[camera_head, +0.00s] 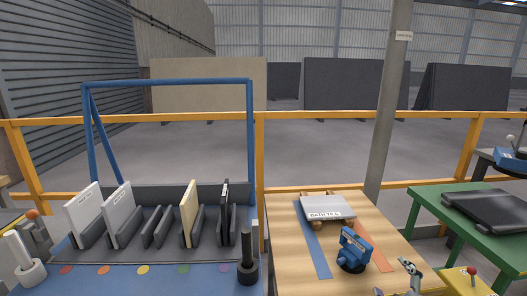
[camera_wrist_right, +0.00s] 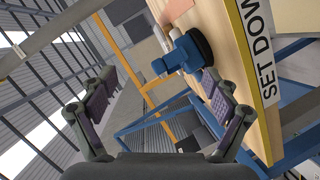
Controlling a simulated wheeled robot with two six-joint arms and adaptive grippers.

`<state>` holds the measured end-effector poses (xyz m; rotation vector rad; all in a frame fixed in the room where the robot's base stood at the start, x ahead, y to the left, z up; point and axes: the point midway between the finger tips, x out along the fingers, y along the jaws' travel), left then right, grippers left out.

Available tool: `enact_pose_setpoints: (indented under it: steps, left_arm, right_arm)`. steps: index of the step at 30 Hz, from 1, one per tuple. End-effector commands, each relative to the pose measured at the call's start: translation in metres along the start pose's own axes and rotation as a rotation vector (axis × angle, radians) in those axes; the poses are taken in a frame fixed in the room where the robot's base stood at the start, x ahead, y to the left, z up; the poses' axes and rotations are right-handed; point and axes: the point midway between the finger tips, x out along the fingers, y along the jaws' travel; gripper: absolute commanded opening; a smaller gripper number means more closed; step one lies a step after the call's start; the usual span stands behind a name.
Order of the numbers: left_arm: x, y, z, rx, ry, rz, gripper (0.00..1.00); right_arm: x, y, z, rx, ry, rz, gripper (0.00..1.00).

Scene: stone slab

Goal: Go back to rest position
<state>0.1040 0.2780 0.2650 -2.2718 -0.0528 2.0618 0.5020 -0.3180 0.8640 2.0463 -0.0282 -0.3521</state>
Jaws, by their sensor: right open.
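My right gripper (camera_head: 398,280) is low at the right in the head view, by the front right part of the wooden table (camera_head: 287,258). In the right wrist view my right gripper (camera_wrist_right: 158,92) has its two fingers spread wide, with nothing between them. A blue tool with a dark round base (camera_head: 353,250) stands on the table, apart from the gripper; it also shows beyond the fingers in the right wrist view (camera_wrist_right: 184,52). A grey-white labelled tile (camera_head: 328,207) lies towards the back of the table. My left gripper is not in view.
A blue rack (camera_head: 120,274) at the left holds several upright slabs, including a tan one (camera_head: 189,214). A dark post (camera_head: 247,262) stands at its front right. A green table (camera_head: 465,236) with a black case (camera_head: 488,209) is at right. A yellow railing (camera_head: 330,115) runs behind.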

Motion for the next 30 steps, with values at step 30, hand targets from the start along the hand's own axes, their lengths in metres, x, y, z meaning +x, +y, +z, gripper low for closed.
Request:
enact_pose_setpoints:
  steps: [30]
  left_arm:
    - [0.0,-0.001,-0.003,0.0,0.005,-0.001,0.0]
  right_arm:
    - [-0.104,-0.418,0.196,0.752,-0.921,-0.675,0.88]
